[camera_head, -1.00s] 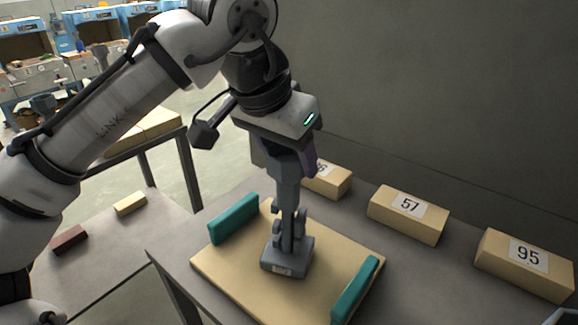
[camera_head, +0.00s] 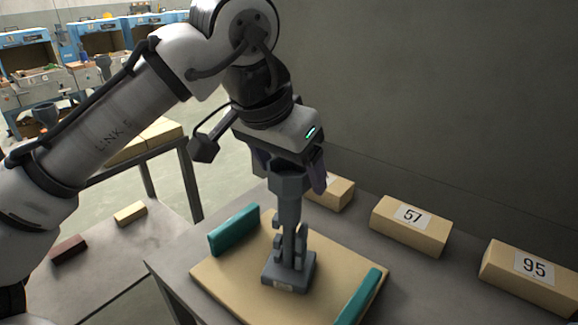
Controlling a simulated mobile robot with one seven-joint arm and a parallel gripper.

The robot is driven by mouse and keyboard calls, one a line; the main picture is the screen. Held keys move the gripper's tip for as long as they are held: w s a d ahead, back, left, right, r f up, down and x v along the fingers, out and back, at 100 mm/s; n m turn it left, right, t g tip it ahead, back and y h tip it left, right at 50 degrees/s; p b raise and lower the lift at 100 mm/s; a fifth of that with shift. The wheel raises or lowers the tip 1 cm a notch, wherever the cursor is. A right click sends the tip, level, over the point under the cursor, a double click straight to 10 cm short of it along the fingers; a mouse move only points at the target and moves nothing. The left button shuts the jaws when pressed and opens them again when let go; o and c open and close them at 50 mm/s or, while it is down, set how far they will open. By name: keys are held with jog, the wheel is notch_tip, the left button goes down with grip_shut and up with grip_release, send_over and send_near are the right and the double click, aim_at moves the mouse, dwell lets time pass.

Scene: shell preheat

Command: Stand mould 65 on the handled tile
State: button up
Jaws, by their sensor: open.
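A tan tile (camera_head: 232,284) with two teal handles (camera_head: 234,230) lies on the grey table. A grey mould (camera_head: 290,262) with a square base and a tall stem stands upright on the tile, between the handles. A small label on its base is too small to read. My gripper (camera_head: 290,168) is open around the top of the mould's stem, pointing down. Its fingers partly hide behind the stem and the gripper body, so I cannot tell whether they touch it.
Tan blocks labelled 57 (camera_head: 411,225) and 95 (camera_head: 530,276) stand along the back of the table, with a partly hidden one (camera_head: 332,192) left of them. A cream block (camera_head: 131,213) and a dark red block (camera_head: 69,249) lie on a lower surface at left.

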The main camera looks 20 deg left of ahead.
jog(key=v, duration=1.1)
jog(key=shift+r+b, duration=0.4)
jog(key=shift+b, duration=0.05)
jog(key=shift+s, duration=0.1)
